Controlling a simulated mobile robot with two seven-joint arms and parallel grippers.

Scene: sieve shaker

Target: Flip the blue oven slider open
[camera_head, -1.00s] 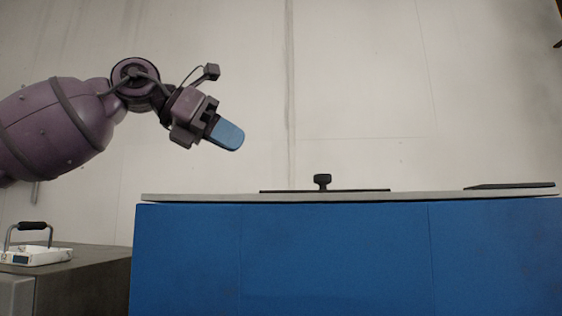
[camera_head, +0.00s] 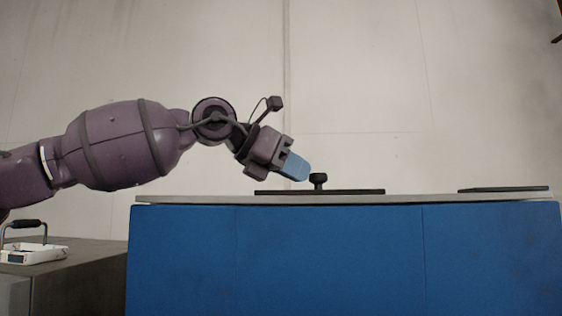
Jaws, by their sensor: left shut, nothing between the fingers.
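The blue oven (camera_head: 330,260) fills the lower middle and right, with a light grey top edge (camera_head: 210,200). A flat dark slider plate (camera_head: 355,192) lies on the top, with a black knob (camera_head: 319,181) standing up near its middle. My left gripper (camera_head: 304,172) is shut and empty. Its blue fingers point down and to the right, with the tips just left of the knob at about its height. I cannot tell whether the tips touch the knob. My right gripper is not in view.
A second dark plate (camera_head: 503,189) lies on the oven top at the right. At the left, a lower grey cabinet (camera_head: 85,275) carries a white tray (camera_head: 35,254) with a dark-handled bar. The space above the oven is clear, with a pale wall behind.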

